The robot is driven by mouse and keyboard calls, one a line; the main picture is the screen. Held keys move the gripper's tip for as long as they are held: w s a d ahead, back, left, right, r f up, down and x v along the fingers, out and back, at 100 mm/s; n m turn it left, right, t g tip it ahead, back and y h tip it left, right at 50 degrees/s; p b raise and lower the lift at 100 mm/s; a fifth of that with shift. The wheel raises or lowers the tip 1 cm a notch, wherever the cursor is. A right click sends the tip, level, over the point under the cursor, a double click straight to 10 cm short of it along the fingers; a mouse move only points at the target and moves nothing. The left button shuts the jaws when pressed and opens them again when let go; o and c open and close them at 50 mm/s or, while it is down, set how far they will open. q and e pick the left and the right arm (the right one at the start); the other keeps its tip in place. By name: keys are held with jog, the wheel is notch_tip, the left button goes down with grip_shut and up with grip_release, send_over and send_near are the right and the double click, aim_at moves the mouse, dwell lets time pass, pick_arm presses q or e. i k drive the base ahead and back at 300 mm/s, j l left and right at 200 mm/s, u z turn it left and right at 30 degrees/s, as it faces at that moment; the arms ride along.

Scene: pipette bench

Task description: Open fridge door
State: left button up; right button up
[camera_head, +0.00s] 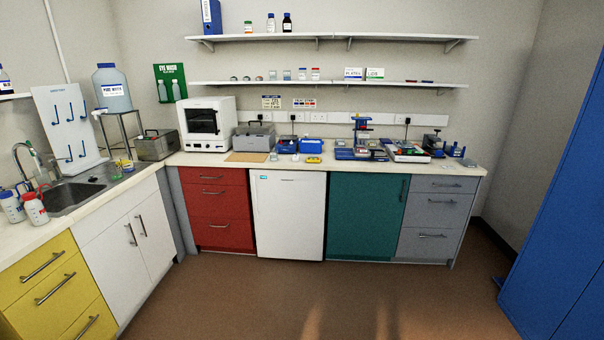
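The fridge (290,215) is a white under-counter unit beneath the back bench, between the red drawers and the green cupboard. Its white door is shut and faces me. A small blue-green display shows at the door's upper left. I cannot make out a clear handle on it. Neither of my grippers is in view.
Red drawers (219,232) stand left of the fridge, a green cupboard (364,220) right of it. A cluttered worktop (250,165) runs above. A blue cabinet (560,230) stands at the right. The brown floor (300,300) before the fridge is clear.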

aim_at(289, 205)
jog(key=i, duration=1.6)
jog(key=i+l+u, duration=0.2)
jog(key=i, duration=0.35)
jog(key=i+u, duration=0.2)
jog(key=i, duration=0.35)
jog(key=i+l+u, duration=0.2)
jog(key=i, duration=0.3)
jog(key=l, duration=0.05)
